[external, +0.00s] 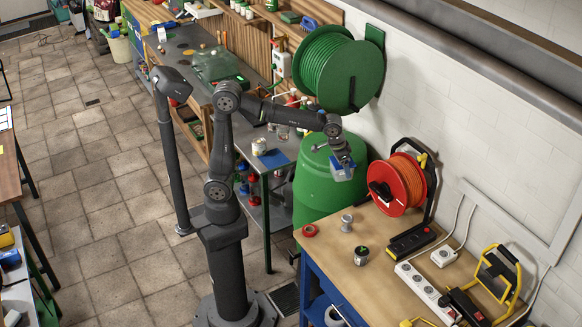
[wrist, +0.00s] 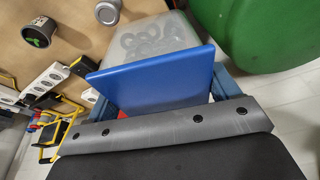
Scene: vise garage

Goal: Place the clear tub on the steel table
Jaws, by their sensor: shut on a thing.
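A clear tub (wrist: 150,50) with ring-shaped pieces inside is held in my gripper (wrist: 160,85). A flat blue panel (wrist: 155,70) stands upright beside it, between the tub and my wrist; I cannot tell whether it is part of the tub. In the external view my gripper (external: 342,162) points down and is shut on the tub (external: 343,174), high beside the green barrel and near the wooden bench. The steel table (external: 292,148) is the grey-topped one to the left of the gripper, partly hidden by my arm.
A white can (external: 259,146), a blue item (external: 274,160) and jars (external: 283,132) stand on the steel table. The green barrel (external: 322,185) stands between that table and the wooden bench (external: 375,230). A red cable reel (external: 396,184) and a green hose reel (external: 335,68) are close by.

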